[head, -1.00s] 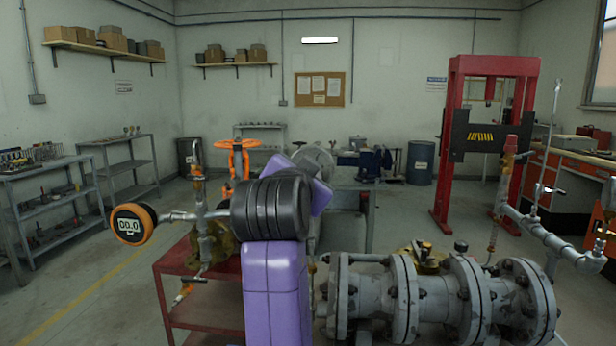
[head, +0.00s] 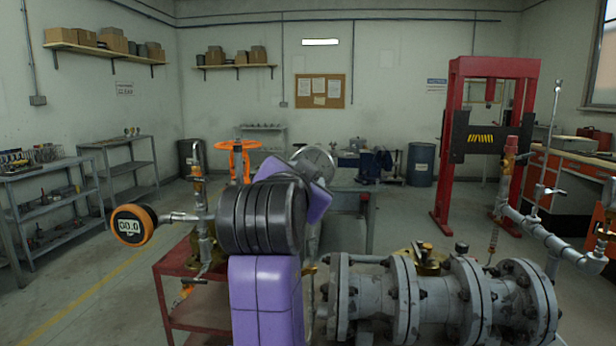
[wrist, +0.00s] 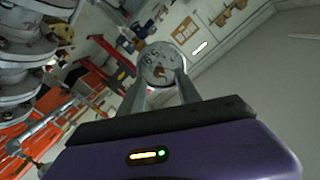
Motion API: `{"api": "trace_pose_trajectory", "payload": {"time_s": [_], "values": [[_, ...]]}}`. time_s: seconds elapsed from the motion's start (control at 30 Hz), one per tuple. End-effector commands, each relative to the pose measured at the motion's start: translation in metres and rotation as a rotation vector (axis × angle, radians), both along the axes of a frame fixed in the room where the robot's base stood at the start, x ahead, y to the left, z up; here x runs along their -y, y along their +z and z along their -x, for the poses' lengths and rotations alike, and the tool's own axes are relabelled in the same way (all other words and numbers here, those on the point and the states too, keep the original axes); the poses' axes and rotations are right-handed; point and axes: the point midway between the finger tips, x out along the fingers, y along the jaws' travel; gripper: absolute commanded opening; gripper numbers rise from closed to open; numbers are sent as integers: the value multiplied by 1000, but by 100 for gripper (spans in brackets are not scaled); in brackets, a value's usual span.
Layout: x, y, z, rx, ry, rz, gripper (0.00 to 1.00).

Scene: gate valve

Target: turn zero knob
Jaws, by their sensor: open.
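A round pale gauge (wrist: 161,58) with a brownish patch near its face centre shows in the wrist view, just beyond and between my fingertips. Whether the fingers touch it I cannot tell. My gripper (wrist: 161,82) is open, a finger on each side of the gauge's lower part. In the head view a round gauge face (head: 318,161) shows just right of my arm, which hides my fingers. An orange-rimmed digital gauge (head: 132,225), reading about 00.0, hangs at left on a pipe. I cannot clearly pick out a zero knob.
A grey flanged pipe (head: 372,301) runs across the lower right. An orange handwheel (head: 237,147) stands behind my arm. A red stand (head: 185,317) is at lower left. A red press frame (head: 452,150) stands farther back. Floor at far left is clear.

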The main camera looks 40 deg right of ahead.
Motion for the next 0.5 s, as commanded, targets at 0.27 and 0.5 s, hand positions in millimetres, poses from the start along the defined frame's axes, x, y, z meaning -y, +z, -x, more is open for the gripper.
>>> {"api": "trace_pose_trajectory", "payload": {"time_s": [0.27,0.5], "values": [[-33,3,22,0,2,0,40],[-38,4,27,-1,0,-1,40]]}}
